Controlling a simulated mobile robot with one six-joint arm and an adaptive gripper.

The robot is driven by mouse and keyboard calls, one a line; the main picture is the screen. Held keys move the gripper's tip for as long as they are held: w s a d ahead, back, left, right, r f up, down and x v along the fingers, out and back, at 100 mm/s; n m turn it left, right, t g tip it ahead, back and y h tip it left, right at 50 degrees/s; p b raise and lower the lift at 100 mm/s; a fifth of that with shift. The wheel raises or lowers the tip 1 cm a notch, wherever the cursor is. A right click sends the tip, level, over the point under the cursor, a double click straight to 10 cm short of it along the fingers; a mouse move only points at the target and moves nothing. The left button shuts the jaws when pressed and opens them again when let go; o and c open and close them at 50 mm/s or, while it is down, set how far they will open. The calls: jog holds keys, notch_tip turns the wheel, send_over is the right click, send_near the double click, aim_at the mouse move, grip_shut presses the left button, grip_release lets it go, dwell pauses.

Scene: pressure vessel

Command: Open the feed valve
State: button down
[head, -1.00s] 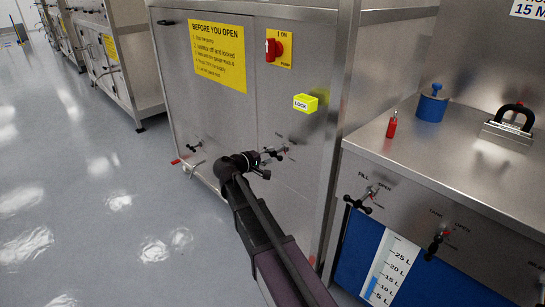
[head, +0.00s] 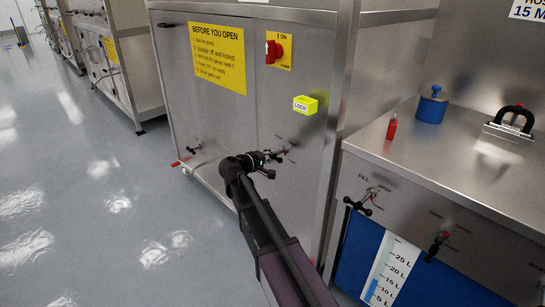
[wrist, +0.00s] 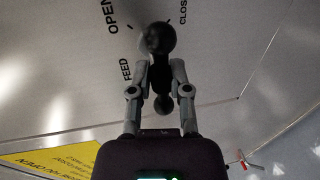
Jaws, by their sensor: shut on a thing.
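The feed valve handle (wrist: 158,75) is black with a large ball knob and a smaller knob. It is on a steel cabinet front in the wrist view, beside the word FEED. Its large knob lies between the OPEN mark and a partly cut-off CLOS... mark. My gripper (wrist: 159,66) is shut on the handle, one finger on each side. In the head view my gripper (head: 274,158) is at the cabinet's lower panel, and the wrist hides part of the valve there.
The cabinet (head: 225,118) carries a yellow notice (head: 217,58), a red switch (head: 276,51) and a yellow lock box (head: 305,105). Another valve (head: 194,149) is to the left. A steel bench (head: 455,160) with more valves stands at right. The floor at left is clear.

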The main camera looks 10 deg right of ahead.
jog(key=shift+f+n, duration=0.15)
jog(key=shift+n, duration=0.25)
jog(key=n+g+h, duration=0.1)
jog(key=n, duration=0.2)
jog(key=shift+s+f+n+b, duration=0.1)
jog(key=shift+n+b, duration=0.25)
jog(key=shift+n, duration=0.05)
jog(key=n+g, duration=0.1)
jog(key=n, duration=0.2)
jog(key=shift+s+n+h+b, duration=0.1)
jog(key=shift+n+h+b, duration=0.2)
jog(key=shift+h+b, duration=0.1)
dwell(1.0)
jog(key=c, duration=0.6)
grip_release()
jog(key=shift+c, duration=0.2)
jog(key=shift+w, duration=0.2)
